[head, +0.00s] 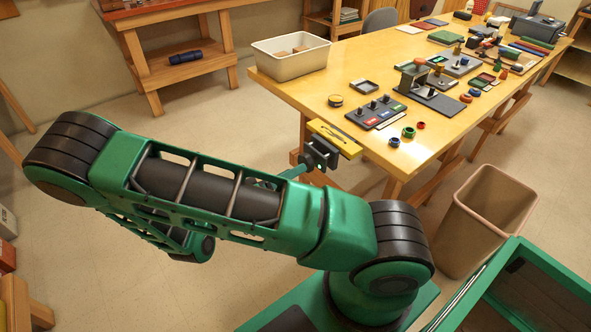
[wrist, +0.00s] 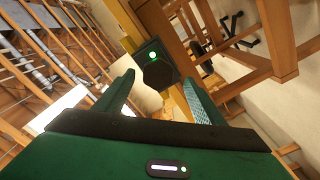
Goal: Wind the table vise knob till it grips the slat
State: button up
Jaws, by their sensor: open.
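The table vise (head: 318,152) is a dark block at the near edge of the workbench in the head view. A yellow bar (head: 336,137) lies across its top; I cannot tell whether this is the slat or how firmly it is held. In the wrist view the dark, many-sided knob (wrist: 157,74) with a green light is straight ahead. My gripper (wrist: 158,88) is open, its two green fingers apart on either side of the knob in the picture; contact is not clear. In the head view my forearm hides most of the gripper.
The workbench (head: 352,60) carries a cream bin (head: 290,55), a panel with levers (head: 376,112) and several small parts. A tan waste bin (head: 487,215) stands on the floor at right. A wooden shelf (head: 180,70) stands at the back left. Open floor lies between.

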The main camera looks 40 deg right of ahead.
jog(key=a, duration=0.7)
jog(key=shift+s, duration=0.1)
jog(key=s+d+r+m+g+y, duration=0.1)
jog(key=s+d+r+g+y, duration=0.6)
jog(key=d+y, duration=0.4)
jog(key=s+r+n+t+y, duration=0.2)
jog(key=s+r+t+y, duration=0.4)
jog(key=s+r, duration=0.5)
jog(key=shift+s+d+n+y, duration=0.3)
jog(key=shift+s+y, duration=0.3)
jog(key=shift+s, duration=0.45)
jog(key=shift+r, duration=0.1)
